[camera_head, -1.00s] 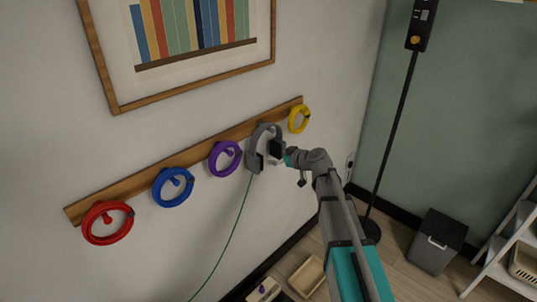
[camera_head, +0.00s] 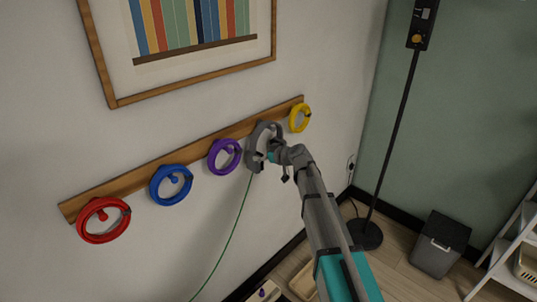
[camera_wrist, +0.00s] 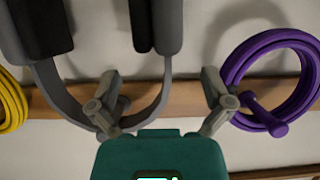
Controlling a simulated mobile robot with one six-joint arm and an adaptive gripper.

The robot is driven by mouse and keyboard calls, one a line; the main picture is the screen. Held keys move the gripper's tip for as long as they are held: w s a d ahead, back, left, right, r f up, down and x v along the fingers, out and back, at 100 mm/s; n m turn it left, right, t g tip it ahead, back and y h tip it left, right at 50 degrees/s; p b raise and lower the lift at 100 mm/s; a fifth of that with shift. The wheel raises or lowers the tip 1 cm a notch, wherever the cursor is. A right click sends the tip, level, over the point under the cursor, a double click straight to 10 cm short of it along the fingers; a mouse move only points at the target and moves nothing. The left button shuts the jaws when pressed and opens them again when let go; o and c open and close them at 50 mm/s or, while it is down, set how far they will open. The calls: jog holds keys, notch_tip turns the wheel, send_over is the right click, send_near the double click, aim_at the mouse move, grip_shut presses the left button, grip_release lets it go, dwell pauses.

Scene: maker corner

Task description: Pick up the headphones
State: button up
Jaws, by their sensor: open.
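The grey headphones (camera_head: 251,142) hang from the wooden rail (camera_head: 138,187) on the wall, between the purple and yellow coils. A thin green cord runs down from them. In the wrist view the headphones (camera_wrist: 155,103) appear with the headband low and the dark ear cups above. My gripper (camera_head: 272,153) is at the headphones and partly covers them. In the wrist view my gripper (camera_wrist: 163,97) is open, with one side of the band between its fingers. The left finger overlaps the inside of the headband; the right finger is outside it, near the purple coil. Contact cannot be told.
A purple coil (camera_head: 213,165) and a yellow coil (camera_head: 299,129) hang close on either side. Blue (camera_head: 170,202) and red (camera_head: 97,239) coils hang farther left. A framed picture (camera_head: 190,78) is above. A black pole (camera_head: 393,140) and a bin (camera_head: 437,249) stand right.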

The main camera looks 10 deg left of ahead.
aim_at(255, 153)
jog(key=shift+b+x, duration=0.95)
jog(key=shift+x, duration=1.7)
jog(key=shift+r, duration=0.1)
jog(key=c, duration=1.3)
jog(key=shift+r, duration=0.1)
jog(key=shift+c, duration=0.2)
notch_tip(255, 153, up, 28)
jog(key=p, duration=2.8)
